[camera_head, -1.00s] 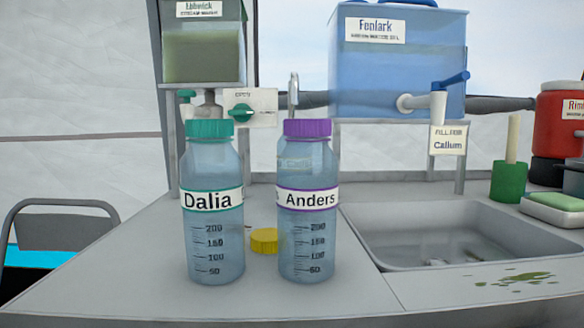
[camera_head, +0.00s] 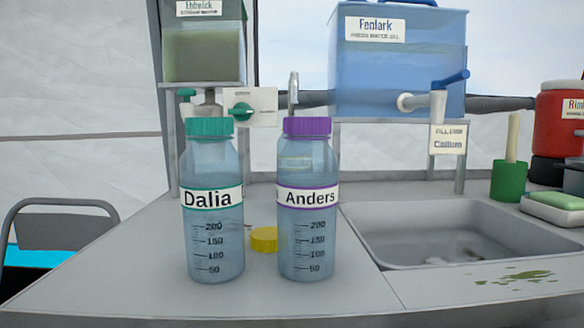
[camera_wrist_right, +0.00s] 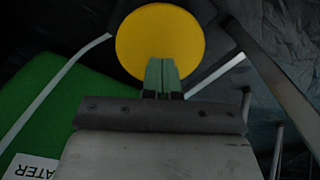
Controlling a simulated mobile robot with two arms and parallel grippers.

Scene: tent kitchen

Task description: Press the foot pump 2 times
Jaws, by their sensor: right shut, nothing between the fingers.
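In the right wrist view a round yellow disc (camera_wrist_right: 160,42) lies in a dark area; it looks like the pad of the foot pump. My right gripper (camera_wrist_right: 161,66) is shut and empty, its green fingertips overlapping the lower part of the disc. I cannot tell whether the tips touch it or how far it is pressed. The foot pump does not show in the head view. Neither gripper is in the head view, and my left gripper is not seen at all.
A green container (camera_wrist_right: 60,100) with a white label lies left of the gripper, with grey bars (camera_wrist_right: 265,75) to the right. On the counter (camera_head: 130,285) stand the Dalia bottle (camera_head: 212,240), the Anders bottle (camera_head: 307,240), a yellow cap (camera_head: 263,239) and a sink (camera_head: 400,262).

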